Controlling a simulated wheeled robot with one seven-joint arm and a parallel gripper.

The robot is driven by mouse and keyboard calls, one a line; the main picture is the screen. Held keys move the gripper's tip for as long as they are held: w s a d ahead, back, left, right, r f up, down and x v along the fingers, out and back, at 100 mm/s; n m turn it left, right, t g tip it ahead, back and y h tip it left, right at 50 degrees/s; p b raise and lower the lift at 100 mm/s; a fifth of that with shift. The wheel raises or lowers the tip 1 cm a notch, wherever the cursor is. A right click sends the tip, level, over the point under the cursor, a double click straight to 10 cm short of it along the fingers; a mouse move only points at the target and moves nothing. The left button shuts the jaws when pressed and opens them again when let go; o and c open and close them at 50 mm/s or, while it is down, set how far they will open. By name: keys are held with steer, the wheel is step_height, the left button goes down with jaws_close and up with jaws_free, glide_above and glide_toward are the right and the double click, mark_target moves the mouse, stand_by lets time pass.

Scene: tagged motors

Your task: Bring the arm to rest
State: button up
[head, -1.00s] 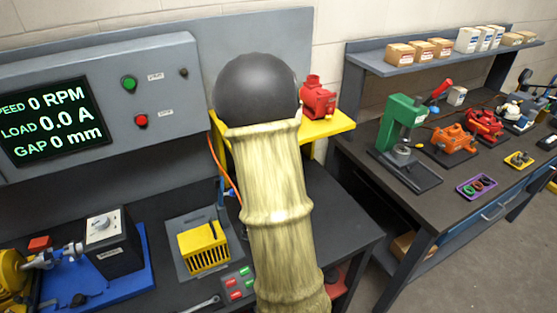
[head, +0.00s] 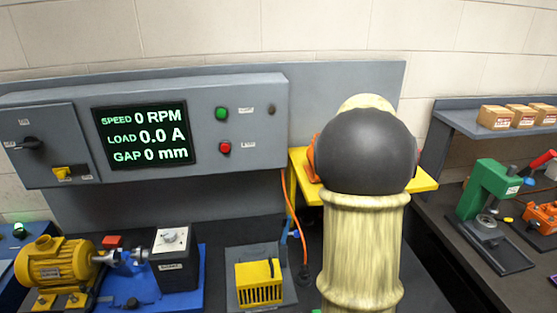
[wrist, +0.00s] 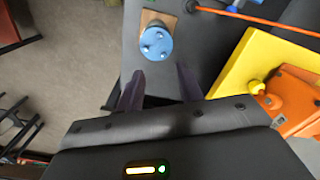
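My arm (head: 362,240), in a cream ribbed sleeve with a dark round joint, rises in front of the yellow shelf in the head view. My gripper is hidden in the head view. In the wrist view my gripper (wrist: 160,70) is open, its two dark fingers apart with nothing between them. A blue round part (wrist: 155,44) on a small wooden block lies on the dark surface beyond the fingertips. An orange motor (wrist: 291,103) stands on the yellow shelf (wrist: 246,65) to the right of the fingers.
A control panel (head: 240,95) reads 0 RPM, 0.0 A and 0 mm. A yellow motor (head: 55,262) and a black box (head: 175,262) stand on the bench at left. A yellow slotted box (head: 258,284) is in front. A green press (head: 488,190) stands at right.

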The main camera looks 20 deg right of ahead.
steer(key=s+a+f+n+t, duration=0.1)
steer(key=s+a+f+n, duration=0.1)
steer(key=a+n, duration=0.3)
steer(key=s+a+f+n, duration=0.3)
steer(key=a+f+n, duration=0.1)
steer(key=a, duration=0.8)
steer(key=s+a+f+n+t, duration=0.1)
steer(key=s+a+f+n, duration=0.1)
steer(key=a+f+n, duration=0.2)
steer(key=a+n, duration=0.2)
steer(key=a, duration=0.2)
steer(key=shift+s+a+t, duration=0.3)
steer(key=shift+s+a, duration=0.05)
steer(key=shift+a, duration=0.05)
steer(key=shift+f, duration=0.1)
